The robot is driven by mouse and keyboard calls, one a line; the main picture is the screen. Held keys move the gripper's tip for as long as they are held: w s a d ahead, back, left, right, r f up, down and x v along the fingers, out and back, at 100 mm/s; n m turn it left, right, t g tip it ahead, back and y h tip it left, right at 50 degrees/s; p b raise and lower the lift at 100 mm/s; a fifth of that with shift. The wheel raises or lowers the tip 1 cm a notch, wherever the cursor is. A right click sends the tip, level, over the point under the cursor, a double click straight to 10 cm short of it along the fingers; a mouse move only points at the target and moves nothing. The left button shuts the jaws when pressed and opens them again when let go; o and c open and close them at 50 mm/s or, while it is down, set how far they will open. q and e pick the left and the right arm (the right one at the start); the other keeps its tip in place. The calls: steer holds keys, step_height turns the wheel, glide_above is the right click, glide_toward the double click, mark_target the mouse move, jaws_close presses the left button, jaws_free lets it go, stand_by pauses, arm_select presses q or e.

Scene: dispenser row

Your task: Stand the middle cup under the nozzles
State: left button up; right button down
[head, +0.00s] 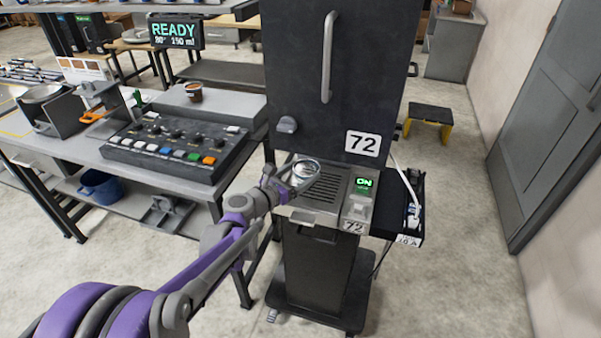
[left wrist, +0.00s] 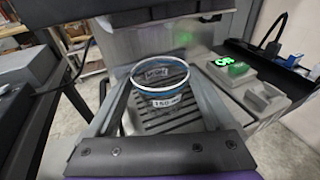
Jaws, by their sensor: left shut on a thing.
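A clear cup (head: 306,168) with a blue band near its rim is at the left part of the dispenser's slotted drip tray (head: 324,187). In the left wrist view the same cup (left wrist: 160,80) stands upright, with a label reading 150, and the slotted tray (left wrist: 185,118) shows around it. My left gripper (head: 290,178) reaches in from the left and is shut on the cup. Whether the cup's base touches the tray is hidden. The nozzles are not visible. My right gripper is in neither view.
The tall dark dispenser cabinet (head: 340,75), marked 72, rises behind the tray. A green ON display (head: 363,183) is right of the tray. A control panel (head: 176,143) with coloured buttons and a small brown cup (head: 194,92) are on the left bench.

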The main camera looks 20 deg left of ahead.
arm_select(q)
steer(key=shift+f+b, duration=0.35)
steer(key=shift+f, duration=0.2)
steer(key=o, duration=1.1)
steer(key=shift+c, duration=0.2)
